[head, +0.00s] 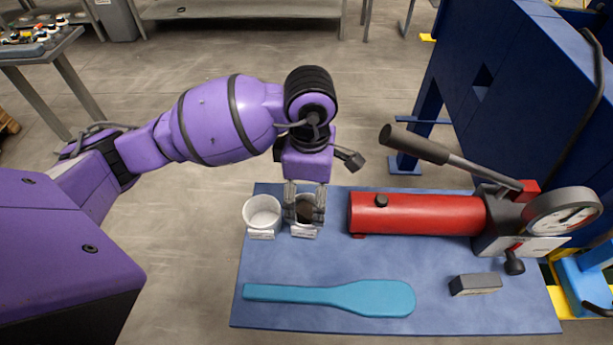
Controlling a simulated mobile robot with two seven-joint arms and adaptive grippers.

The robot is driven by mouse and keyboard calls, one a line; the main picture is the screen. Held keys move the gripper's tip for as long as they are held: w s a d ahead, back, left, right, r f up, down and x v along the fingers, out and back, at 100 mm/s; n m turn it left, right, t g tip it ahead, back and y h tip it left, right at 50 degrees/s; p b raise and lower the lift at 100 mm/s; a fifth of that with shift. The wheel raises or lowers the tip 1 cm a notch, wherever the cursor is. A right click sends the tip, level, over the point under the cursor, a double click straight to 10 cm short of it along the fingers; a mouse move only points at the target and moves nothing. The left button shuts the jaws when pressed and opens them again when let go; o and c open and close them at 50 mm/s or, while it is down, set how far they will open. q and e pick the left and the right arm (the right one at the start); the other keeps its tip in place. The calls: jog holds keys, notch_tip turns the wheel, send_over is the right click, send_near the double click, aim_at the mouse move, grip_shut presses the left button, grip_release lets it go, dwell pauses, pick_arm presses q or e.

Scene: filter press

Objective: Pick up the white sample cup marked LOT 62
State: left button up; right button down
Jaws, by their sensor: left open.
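Two small cups stand side by side at the back left of the blue mat. The left one is a white cup (262,213), empty-looking, with a small label at its front. The right cup (305,228) has dark contents and also a label at its front. The lettering on both is too small to read, so I cannot tell which is LOT 62. My left gripper (305,207) points down at the right cup, with open fingers at its sides; they partly hide it. I cannot tell whether they touch it. My right gripper is not in view.
The blue mat (330,260) also holds a red cylinder hand pump (420,214) with a lever and gauge, a teal paddle (340,296) and a grey block (475,284). A blue machine frame (520,80) stands at the right. The mat between cups and paddle is clear.

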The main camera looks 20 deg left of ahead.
aim_at(307, 209)
pick_arm(q)
jog(key=f, duration=0.7)
jog(key=shift+s+a, duration=0.15)
jog(key=shift+s, duration=0.25)
jog(key=c, duration=1.2)
